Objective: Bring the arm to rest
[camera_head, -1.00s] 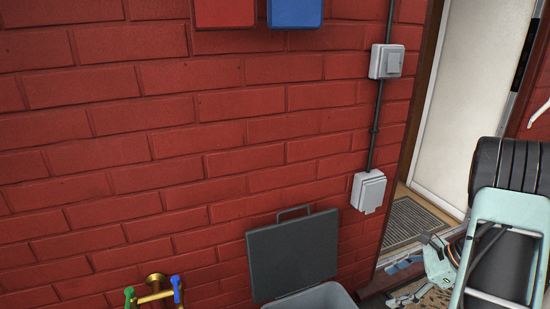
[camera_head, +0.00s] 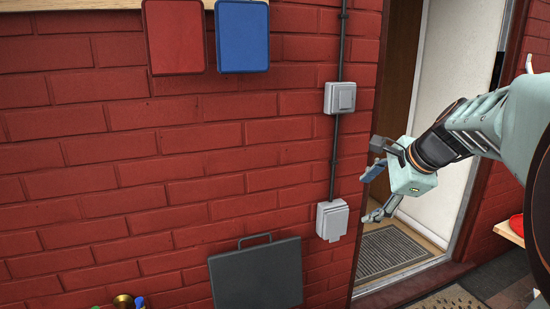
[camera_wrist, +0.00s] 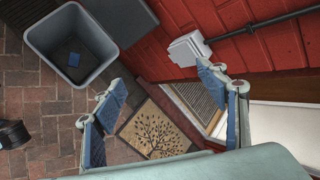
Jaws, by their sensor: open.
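My gripper (camera_head: 373,190) is at the right of the head view, in front of the open doorway. Its fingers point left toward the brick wall and stand apart. In the wrist view my gripper (camera_wrist: 160,108) shows two blue-padded fingers spread wide, with nothing between them but the floor and doormat beyond. It holds nothing and touches nothing that I can see.
A grey bin (camera_wrist: 72,45) with a blue item inside stands by the wall; its raised lid (camera_head: 256,277) shows. A switch (camera_head: 340,98) and a socket box (camera_head: 332,220) are on the wall. A tree-pattern mat (camera_wrist: 155,132) lies near the doorway. Red and blue boards (camera_head: 242,36) hang above.

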